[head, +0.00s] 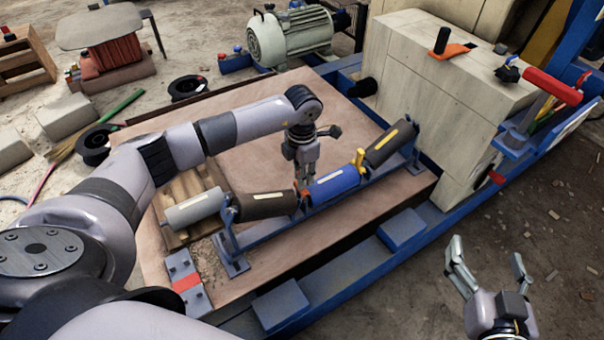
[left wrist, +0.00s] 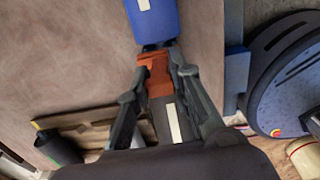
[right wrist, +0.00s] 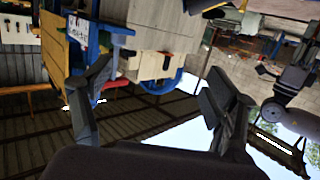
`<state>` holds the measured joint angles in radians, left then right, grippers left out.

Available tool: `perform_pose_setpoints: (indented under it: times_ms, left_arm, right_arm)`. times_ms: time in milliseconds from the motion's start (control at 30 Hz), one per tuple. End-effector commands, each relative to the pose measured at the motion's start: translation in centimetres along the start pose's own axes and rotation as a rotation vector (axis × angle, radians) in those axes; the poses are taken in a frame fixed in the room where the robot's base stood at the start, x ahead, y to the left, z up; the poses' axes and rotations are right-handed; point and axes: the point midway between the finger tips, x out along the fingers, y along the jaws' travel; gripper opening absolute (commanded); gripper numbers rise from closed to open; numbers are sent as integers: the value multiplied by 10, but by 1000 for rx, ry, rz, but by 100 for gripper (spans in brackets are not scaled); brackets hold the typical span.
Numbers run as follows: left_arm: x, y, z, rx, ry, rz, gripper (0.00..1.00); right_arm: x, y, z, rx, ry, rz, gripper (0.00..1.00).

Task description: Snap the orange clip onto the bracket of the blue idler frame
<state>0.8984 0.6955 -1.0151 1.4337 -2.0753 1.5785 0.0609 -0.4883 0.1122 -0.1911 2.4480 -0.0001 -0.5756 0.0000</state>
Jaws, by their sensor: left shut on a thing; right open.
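The blue idler frame (head: 232,262) lies along the brown table plate and bears a dark left roller (head: 265,206), a blue middle roller (head: 336,185) and a dark right roller (head: 390,143). My left gripper (head: 306,182) points down at the joint between the dark left roller and the blue roller. It is shut on the orange clip (left wrist: 155,75), which lies between its fingers beside the end of the blue roller (left wrist: 152,20). The fingers hide much of the bracket, so I cannot tell whether the clip is seated. My right gripper (head: 487,250) is open and empty, off the table's right side.
A grey roller (head: 193,210) lies on a wooden pallet left of the frame. A yellow-orange piece (head: 359,158) sits between the blue and right rollers. A pale block housing (head: 450,90) stands behind right.

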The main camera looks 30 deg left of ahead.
Motion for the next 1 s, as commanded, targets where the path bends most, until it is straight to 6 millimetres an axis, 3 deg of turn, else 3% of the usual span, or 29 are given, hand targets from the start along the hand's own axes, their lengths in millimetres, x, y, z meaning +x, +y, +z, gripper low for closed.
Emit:
perform_pose_setpoints:
  times_ms: [1000]
  left_arm:
    - [10, 0, 0, 0, 0, 0, 0]
  right_arm:
    - [2, -5, -29, 1, 146, -12, 80]
